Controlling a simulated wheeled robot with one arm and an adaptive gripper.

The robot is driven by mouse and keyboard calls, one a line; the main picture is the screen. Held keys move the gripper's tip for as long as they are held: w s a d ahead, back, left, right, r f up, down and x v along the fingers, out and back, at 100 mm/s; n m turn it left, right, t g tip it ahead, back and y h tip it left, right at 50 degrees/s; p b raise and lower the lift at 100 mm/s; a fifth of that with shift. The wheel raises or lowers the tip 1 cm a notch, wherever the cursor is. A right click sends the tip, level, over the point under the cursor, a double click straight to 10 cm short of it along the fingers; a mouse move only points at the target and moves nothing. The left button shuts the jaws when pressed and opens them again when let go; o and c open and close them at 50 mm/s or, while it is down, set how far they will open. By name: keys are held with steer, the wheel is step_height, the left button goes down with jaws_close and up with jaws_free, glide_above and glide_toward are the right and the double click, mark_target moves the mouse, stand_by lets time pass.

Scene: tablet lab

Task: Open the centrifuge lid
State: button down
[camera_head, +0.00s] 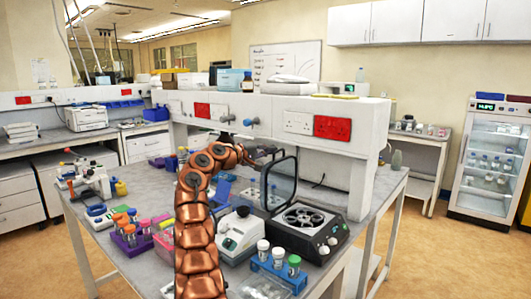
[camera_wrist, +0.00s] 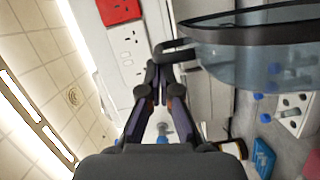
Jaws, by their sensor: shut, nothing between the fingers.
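The centrifuge (camera_head: 318,240) is a dark, low machine on the bench, with its round rotor (camera_head: 304,217) uncovered. Its clear, dark-framed lid (camera_head: 283,181) stands raised, close to upright, on the left side of the machine. The lid also fills the upper right of the wrist view (camera_wrist: 255,52), with its dark handle (camera_wrist: 177,46) sticking out toward the left. My gripper (camera_wrist: 158,70) is shut and empty, its fingertips right by that handle; I cannot tell if they touch. In the head view my gripper (camera_head: 265,158) is small and dark beside the lid's top edge.
A blue rack (camera_head: 279,277) with capped tubes stands in front of the centrifuge. A grey-white device (camera_head: 241,236) sits to its left, and a purple tube rack (camera_head: 130,241) farther left. A white shelf wall with a red socket (camera_head: 332,127) stands behind.

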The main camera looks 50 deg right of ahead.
steer(key=shift+a, duration=0.15)
steer(key=v, duration=0.7)
steer(key=shift+w+a, duration=0.1)
